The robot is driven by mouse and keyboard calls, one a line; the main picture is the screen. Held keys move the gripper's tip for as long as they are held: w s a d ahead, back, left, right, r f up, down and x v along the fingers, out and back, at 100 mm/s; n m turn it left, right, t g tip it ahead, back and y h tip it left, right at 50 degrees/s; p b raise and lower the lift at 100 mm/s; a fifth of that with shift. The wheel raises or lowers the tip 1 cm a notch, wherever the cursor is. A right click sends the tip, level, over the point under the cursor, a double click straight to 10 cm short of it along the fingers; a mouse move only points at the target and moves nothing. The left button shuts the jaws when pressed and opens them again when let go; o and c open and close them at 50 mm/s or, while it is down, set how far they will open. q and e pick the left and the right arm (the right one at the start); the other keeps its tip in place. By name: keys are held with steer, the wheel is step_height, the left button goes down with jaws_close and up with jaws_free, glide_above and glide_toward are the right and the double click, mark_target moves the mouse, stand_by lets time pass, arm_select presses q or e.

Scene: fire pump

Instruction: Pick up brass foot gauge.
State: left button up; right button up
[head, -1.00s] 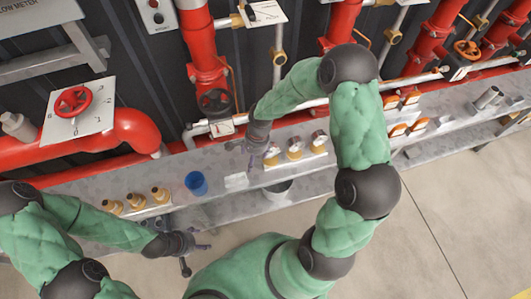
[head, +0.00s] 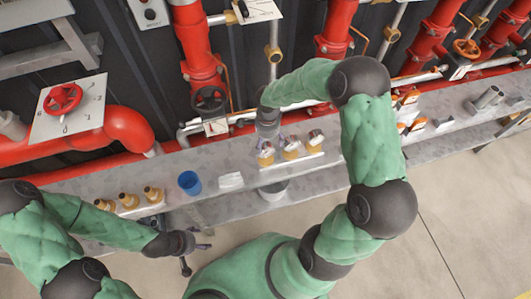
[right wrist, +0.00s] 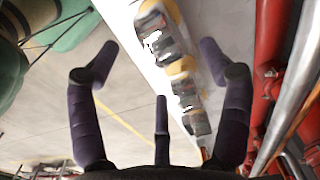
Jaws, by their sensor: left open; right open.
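Three small gauges with pale faces and brass-yellow feet stand in a row on a light strip on the bench: the left gauge (head: 265,158), the middle gauge (head: 291,149) and the right gauge (head: 316,138). My right gripper (head: 268,139) is open, just behind and above the left gauge and partly overlapping it; contact cannot be told. In the right wrist view, dark-faced gauges with yellow parts (right wrist: 181,68) show beyond and between the spread fingers of the right gripper (right wrist: 158,56). My left gripper (head: 197,252) is open and empty in front of the bench.
A blue cup (head: 190,182) and a white block (head: 231,180) stand left of the gauges. Several brass fittings (head: 129,201) stand further left. Orange-and-white items (head: 410,98) and a metal cup (head: 488,97) are at right. Red pipes (head: 199,60) rise behind the bench.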

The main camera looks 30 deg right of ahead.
mark_target(266, 146)
steer(key=f, duration=0.1)
steer(key=f+b, duration=0.1)
steer(key=f, duration=0.1)
steer(key=f+b, duration=0.1)
steer(key=f, duration=0.1)
steer(key=shift+a, duration=0.25)
steer(key=c, duration=1.5)
